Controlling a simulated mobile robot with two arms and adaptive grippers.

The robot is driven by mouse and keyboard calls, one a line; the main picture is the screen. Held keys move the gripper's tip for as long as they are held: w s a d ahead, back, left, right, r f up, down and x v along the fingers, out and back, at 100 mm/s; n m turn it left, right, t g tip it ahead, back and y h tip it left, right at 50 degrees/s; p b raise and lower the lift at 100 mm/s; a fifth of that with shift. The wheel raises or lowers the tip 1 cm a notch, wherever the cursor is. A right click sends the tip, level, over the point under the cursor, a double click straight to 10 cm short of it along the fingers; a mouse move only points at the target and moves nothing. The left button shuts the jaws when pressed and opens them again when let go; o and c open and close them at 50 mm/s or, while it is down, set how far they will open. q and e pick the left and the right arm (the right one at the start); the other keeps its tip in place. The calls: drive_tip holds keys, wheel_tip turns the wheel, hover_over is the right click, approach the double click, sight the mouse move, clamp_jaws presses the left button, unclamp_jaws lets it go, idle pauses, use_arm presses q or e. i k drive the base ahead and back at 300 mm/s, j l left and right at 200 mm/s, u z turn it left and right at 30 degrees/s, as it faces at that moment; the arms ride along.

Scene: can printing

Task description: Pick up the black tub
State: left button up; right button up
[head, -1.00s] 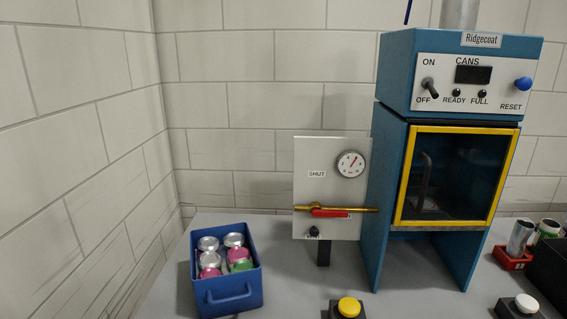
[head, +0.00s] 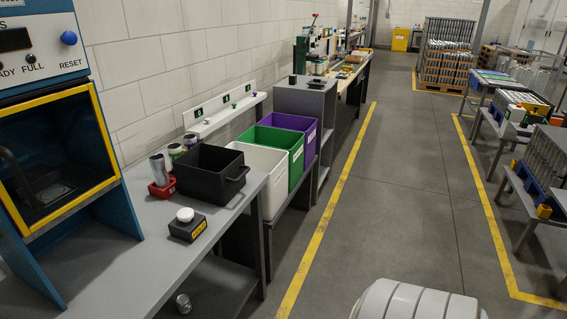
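The black tub (head: 205,184) stands on the grey bench top in the head view, left of the picture's middle. It is an open box, upright, with a handle on its right side. I look into its top, and it appears empty. Neither of my grippers is in view.
White (head: 262,172), green (head: 296,162) and purple (head: 311,130) bins stand beyond. The blue machine (head: 95,215) is at left.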

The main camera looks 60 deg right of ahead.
sight(213, 175)
drive_tip(key=z, duration=1.3)
